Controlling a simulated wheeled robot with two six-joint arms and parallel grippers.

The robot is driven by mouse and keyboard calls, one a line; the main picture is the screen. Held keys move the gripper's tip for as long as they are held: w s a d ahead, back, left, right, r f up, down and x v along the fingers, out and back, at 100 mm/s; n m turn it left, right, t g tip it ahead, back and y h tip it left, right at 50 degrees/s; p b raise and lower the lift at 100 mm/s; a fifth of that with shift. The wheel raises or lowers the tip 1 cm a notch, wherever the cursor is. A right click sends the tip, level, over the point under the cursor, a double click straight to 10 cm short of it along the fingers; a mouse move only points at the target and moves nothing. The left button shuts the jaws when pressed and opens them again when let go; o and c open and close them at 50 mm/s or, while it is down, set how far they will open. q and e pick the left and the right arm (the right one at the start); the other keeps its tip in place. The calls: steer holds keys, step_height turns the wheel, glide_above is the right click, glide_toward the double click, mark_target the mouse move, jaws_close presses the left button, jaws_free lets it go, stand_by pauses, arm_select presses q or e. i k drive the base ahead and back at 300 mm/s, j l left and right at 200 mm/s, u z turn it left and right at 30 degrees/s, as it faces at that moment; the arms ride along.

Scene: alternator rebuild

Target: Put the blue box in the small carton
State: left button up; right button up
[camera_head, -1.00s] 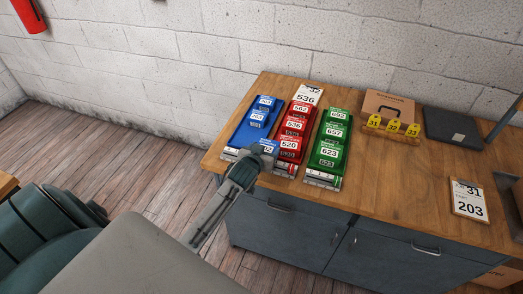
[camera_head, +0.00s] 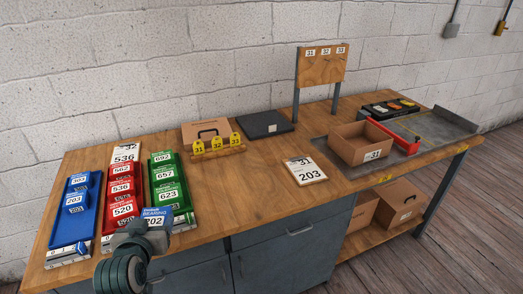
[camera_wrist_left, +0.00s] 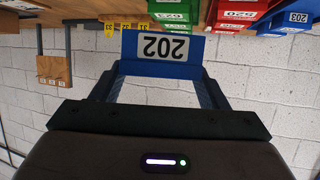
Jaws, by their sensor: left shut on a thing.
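The blue box (camera_head: 155,217) is labelled "BEARING 202". My left gripper (camera_head: 150,236) is shut on it and holds it by the front edge of the bench, in front of the red and green racks. In the left wrist view the blue box (camera_wrist_left: 163,46) sits between the fingertips with its 202 label upside down. A small open-topped carton (camera_head: 349,150) with a "31" label stands on the grey metal surface at the right of the bench. Its inside looks empty from here. My right gripper is not in view.
A blue rack (camera_head: 73,229), red rack (camera_head: 121,197) and green rack (camera_head: 166,183) hold labelled boxes at the left. A 31/203 card (camera_head: 305,171) lies mid-bench. Bare wood (camera_head: 250,195) lies between racks and card.

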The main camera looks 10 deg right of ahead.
mark_target(358, 145)
steer(key=i+l+z, duration=0.2)
steer(key=z, duration=1.35)
steer(key=i+j, duration=0.1)
steer(key=i, duration=0.35)
steer(key=i+z, duration=0.1)
steer(key=i, duration=0.35)
steer(key=i+j+z, duration=0.1)
steer(key=i, duration=0.35)
steer(key=j, duration=0.05)
